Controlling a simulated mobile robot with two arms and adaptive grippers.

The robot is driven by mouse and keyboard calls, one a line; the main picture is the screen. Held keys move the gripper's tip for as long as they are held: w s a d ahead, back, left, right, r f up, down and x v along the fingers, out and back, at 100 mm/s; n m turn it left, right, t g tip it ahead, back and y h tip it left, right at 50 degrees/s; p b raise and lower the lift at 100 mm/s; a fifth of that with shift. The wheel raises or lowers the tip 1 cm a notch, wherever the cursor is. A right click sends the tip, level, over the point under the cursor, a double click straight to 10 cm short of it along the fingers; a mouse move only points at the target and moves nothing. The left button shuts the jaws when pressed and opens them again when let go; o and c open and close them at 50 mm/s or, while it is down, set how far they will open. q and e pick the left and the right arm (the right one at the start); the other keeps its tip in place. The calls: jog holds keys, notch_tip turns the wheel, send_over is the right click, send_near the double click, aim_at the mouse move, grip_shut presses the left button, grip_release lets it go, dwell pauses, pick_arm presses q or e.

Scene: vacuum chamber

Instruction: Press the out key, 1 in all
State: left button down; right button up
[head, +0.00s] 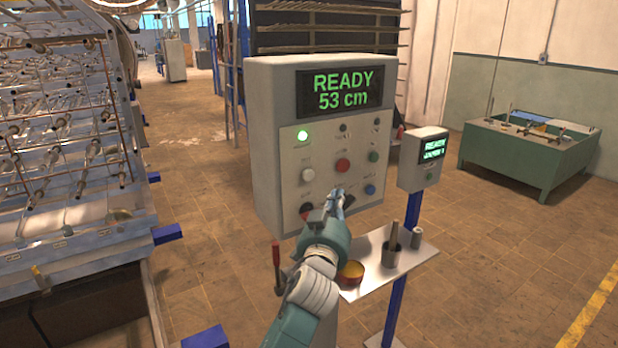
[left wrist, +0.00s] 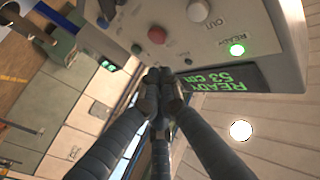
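The grey control box (head: 270,150) stands in the middle of the head view; its display (head: 341,91) reads "READY 53 cm". The out key is the white round button (head: 308,175) at the panel's left; in the left wrist view the white button (left wrist: 198,11) has "OUT" beside it. A red button (head: 343,165) sits to its right. My left gripper (head: 338,196) is in front of the lower panel, right of and below the white button, partly hiding the lower row. In the left wrist view its fingertips (left wrist: 161,76) are together with nothing between them. My right gripper is not in view.
A green lamp (head: 302,135) is lit on the panel. A small box (head: 422,160) on a blue post and a metal shelf (head: 410,262) with small items stand at right. A rack of rods (head: 60,150) fills the left. A green bench (head: 520,155) stands far right.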

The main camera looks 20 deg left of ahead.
aim_at(308, 175)
pick_arm(q)
jog(key=w+a, duration=0.5)
jog(key=a, duration=0.2)
jog(key=shift+w, duration=0.25)
jog(key=shift+a, duration=0.1)
dwell(1.5)
jog(key=shift+w+a, duration=0.2)
